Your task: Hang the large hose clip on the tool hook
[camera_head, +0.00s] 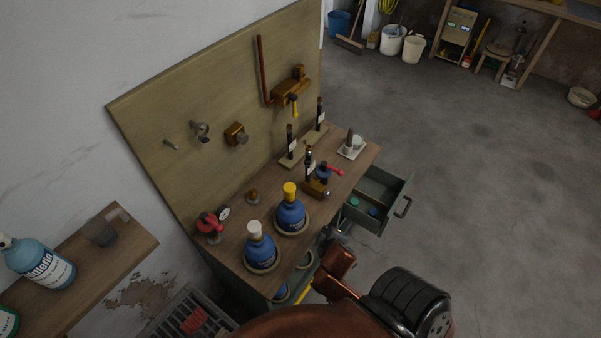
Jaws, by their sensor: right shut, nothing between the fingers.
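A small grey metal peg (171,144) sticks out of the wooden back board at the left; it may be the tool hook. Beside it a grey rounded metal piece (200,131) is on the board. It could be a clip on a hook, but it is too small to tell. I cannot make out the large hose clip for certain anywhere else. My right gripper (329,236) is shut and empty, low by the bench's front edge near the open drawer, well away from the peg. My arm partly hides it. My left gripper is out of view.
Two blue demijohns, one white-capped (260,250) and one yellow-capped (291,213), stand on rings on the bench (232,250). The open drawer (380,190) juts out right.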

